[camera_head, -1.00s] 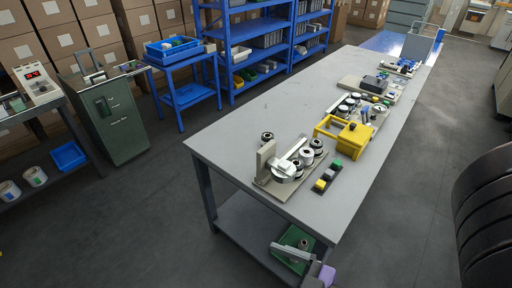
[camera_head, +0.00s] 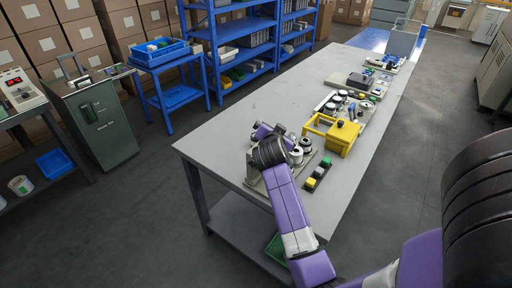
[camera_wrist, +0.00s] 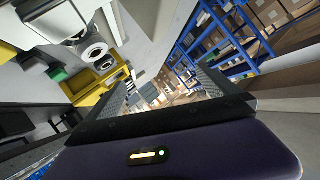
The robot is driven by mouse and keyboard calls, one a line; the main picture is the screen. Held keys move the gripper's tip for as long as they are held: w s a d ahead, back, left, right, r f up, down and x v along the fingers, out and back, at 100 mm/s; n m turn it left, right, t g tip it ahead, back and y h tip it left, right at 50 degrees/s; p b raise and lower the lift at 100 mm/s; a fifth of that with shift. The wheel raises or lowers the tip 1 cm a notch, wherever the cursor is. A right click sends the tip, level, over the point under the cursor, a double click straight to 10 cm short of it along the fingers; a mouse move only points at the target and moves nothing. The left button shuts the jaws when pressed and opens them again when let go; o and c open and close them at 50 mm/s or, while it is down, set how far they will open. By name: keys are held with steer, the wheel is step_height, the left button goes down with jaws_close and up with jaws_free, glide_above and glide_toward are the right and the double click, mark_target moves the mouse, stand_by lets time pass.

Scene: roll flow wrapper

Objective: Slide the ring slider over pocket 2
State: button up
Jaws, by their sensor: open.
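The wrapper station stands on the near end of the table, its pale base plate (camera_head: 254,182) partly covered by my arm. Black-and-white rollers (camera_head: 296,156) show just right of my wrist. A white-ringed roller (camera_wrist: 96,51) shows at upper left in the wrist view, beside a pale block (camera_wrist: 55,20). I cannot pick out the ring slider or pocket 2; my arm hides much of the station. My gripper (camera_wrist: 168,92) is open, with its dark fingers spread and nothing seen between them. In the head view its fingertips are hidden behind my wrist, over the station.
The table's left side is clear. Blue shelves (camera_head: 245,45) stand beyond.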

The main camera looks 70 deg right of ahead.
steer(key=s+d+m+g+y, duration=0.1)
steer(key=s+d+m+g, duration=0.15)
steer(key=d+m, duration=0.2)
step_height(320, 180, up, 3)
steer(key=m+g+y, duration=0.1)
steer(key=m+y, duration=1.1)
steer(key=m, duration=0.2)
glide_above(256, 146)
steer(key=shift+s+n, duration=0.1)
steer(key=shift+n, duration=0.15)
steer(key=shift+a+f, duration=0.15)
steer(key=shift+f, duration=0.05)
steer(key=shift+f+p, duration=0.95)
steer(key=shift+f, duration=2.65)
